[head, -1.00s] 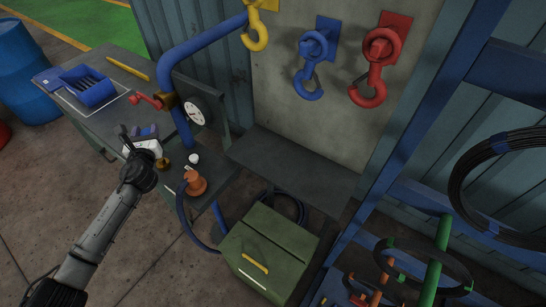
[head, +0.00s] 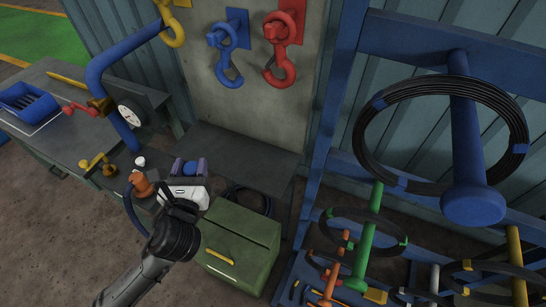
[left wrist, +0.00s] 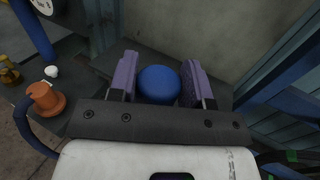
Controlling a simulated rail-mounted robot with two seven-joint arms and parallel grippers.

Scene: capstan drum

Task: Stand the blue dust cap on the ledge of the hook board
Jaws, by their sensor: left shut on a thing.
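The blue dust cap (head: 190,168) is held between the purple pads of my left gripper (head: 189,167). In the left wrist view the cap (left wrist: 159,85) shows as a rounded blue dome between the two fingers (left wrist: 158,88). The hook board (head: 252,100) is a pale upright panel with yellow, blue and red hooks. Its dark ledge (head: 250,158) juts out at the foot of the board. My left gripper is near the left front part of the ledge in the picture; I cannot tell its height above it. My right gripper is not in view.
A workbench (head: 50,118) with a blue tray (head: 32,100) and a gauge (head: 129,116) stands at left. An orange fitting (head: 141,184) and a white knob (head: 140,161) are left of the gripper. A green box (head: 235,245) sits below the ledge. A blue rack (head: 350,95) with cable coils stands at right.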

